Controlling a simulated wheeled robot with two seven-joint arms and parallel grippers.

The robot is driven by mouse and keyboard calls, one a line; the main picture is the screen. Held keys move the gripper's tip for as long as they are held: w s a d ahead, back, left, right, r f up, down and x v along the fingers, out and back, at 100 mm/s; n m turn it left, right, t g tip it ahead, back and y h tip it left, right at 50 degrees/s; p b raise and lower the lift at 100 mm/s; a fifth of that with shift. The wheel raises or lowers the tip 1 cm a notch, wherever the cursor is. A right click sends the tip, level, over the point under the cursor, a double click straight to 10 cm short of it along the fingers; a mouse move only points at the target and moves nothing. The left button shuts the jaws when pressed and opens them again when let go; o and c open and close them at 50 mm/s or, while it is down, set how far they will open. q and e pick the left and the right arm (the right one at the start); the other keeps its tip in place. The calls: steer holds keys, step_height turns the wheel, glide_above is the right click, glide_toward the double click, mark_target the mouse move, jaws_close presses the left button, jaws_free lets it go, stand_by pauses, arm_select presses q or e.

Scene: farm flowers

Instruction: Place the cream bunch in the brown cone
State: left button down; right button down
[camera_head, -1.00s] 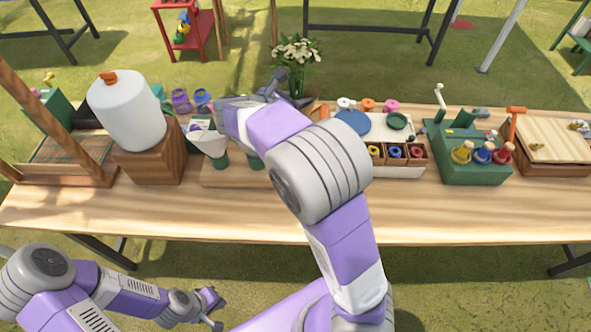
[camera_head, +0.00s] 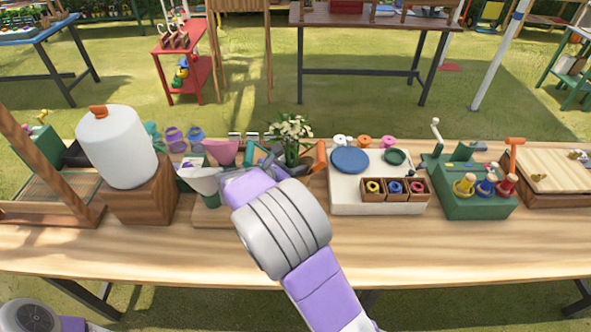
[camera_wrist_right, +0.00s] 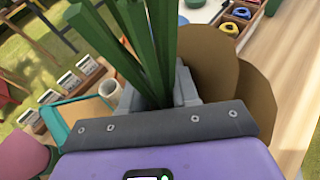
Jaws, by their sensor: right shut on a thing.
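The cream bunch (camera_head: 290,127), white blooms on green stems, stands upright behind the end of my right arm in the head view. My right gripper (camera_wrist_right: 172,97) is shut on its stems (camera_wrist_right: 145,50), which show in the right wrist view. Two rounded brown shapes (camera_wrist_right: 205,68) lie beside the gripper there; I cannot tell whether they are the brown cone. In the head view my right arm hides the spot below the bunch. My left gripper is out of view.
A white cone (camera_head: 204,181) and a pink cone (camera_head: 221,151) are left of the gripper. A white tray (camera_head: 345,198) with spools stands right, a green stand (camera_head: 480,205) beyond it. The table's front strip (camera_head: 450,245) is clear.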

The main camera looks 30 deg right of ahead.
steer(key=c, duration=0.8)
jaws_free()
steer(key=shift+r, duration=0.1)
steer(key=shift+c, duration=0.2)
steer(key=p+v, duration=0.3)
steer(key=v, duration=0.9)
